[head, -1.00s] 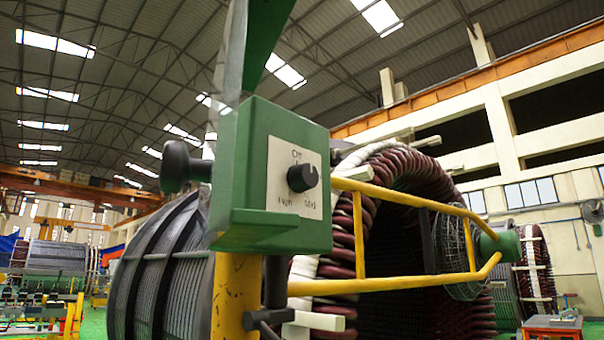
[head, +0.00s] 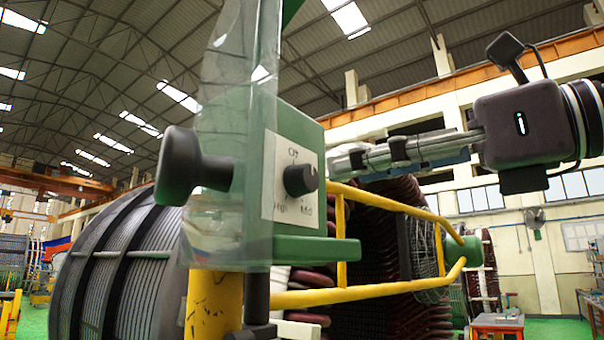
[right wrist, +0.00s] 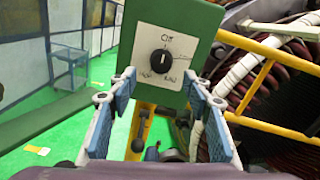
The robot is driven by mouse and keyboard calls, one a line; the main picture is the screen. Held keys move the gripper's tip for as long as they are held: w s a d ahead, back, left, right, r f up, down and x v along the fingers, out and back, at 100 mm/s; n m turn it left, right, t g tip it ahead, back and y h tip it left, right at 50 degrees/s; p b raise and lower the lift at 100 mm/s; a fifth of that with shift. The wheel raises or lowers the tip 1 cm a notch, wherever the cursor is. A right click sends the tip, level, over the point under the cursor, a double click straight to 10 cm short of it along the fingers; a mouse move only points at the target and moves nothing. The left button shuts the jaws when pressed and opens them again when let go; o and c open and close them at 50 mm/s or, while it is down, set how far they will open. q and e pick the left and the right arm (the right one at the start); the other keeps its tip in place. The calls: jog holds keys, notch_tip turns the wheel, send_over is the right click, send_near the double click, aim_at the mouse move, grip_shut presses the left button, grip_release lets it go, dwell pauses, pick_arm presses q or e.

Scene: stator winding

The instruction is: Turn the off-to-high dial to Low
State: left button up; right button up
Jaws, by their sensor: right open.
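The dial (head: 301,180) is a round black knob on a white label plate (head: 284,208) on a green box (head: 300,125). In the right wrist view, the dial (right wrist: 162,62) shows a light mark that appears to point up toward Off. The other labels are small and blurred. My right gripper (head: 342,166) comes in from the right at about dial height, its fingertips near the box. In the right wrist view its two fingers (right wrist: 160,84) are spread wide, with the dial framed between and beyond them. Nothing is held. My left gripper is not in view.
A translucent panel (head: 225,135) and a black round-headed handle (head: 190,167) are left of the dial. A green ledge (head: 320,250) juts out below it. Yellow rails (head: 380,294) and a large wound stator (head: 365,235) stand behind.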

aim_at(312, 178)
jog(key=p+x, duration=0.3)
jog(key=x, duration=0.3)
jog(key=shift+w+a+r, duration=0.1)
jog(key=shift+w+r, duration=0.1)
jog(key=shift+w+a+f, duration=0.1)
jog(key=shift+w+a, duration=0.2)
jog(key=shift+a, duration=0.15)
jog(key=shift+d, duration=0.1)
